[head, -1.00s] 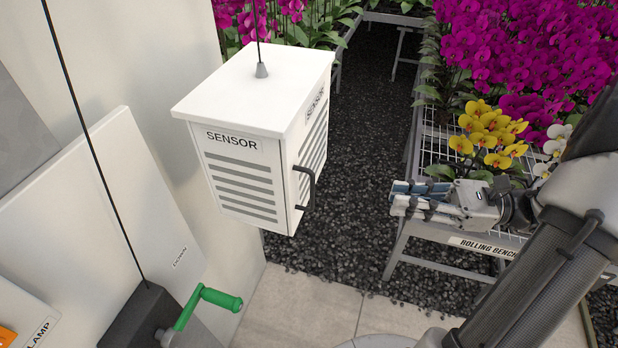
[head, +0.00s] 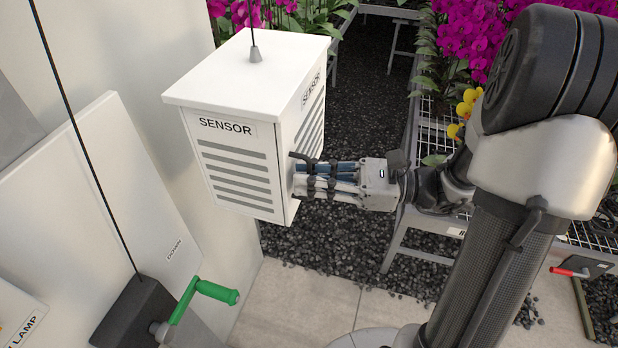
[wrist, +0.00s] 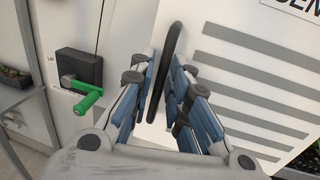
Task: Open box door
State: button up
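The white sensor box (head: 232,150) with grey louvre slats hangs on a black cable, and its label reads SENSOR. In the head view my gripper (head: 305,180) is at the box's right-hand side, over the black door handle (head: 300,157), most of which it hides. In the wrist view the dark handle (wrist: 168,62) stands between the two blue-padded fingers of my gripper (wrist: 165,95). The fingers are apart, with visible gaps to the handle. The box door appears closed.
A crank with a green grip (head: 217,291) on a dark block is at the lower left; it also shows in the wrist view (wrist: 88,100). A white wall panel (head: 110,190) stands at the left. Orchid benches are behind my arm. Gravel (head: 345,235) lies below the box.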

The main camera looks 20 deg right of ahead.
jog(key=shift+a, duration=0.2)
grip_shut()
dwell(0.6)
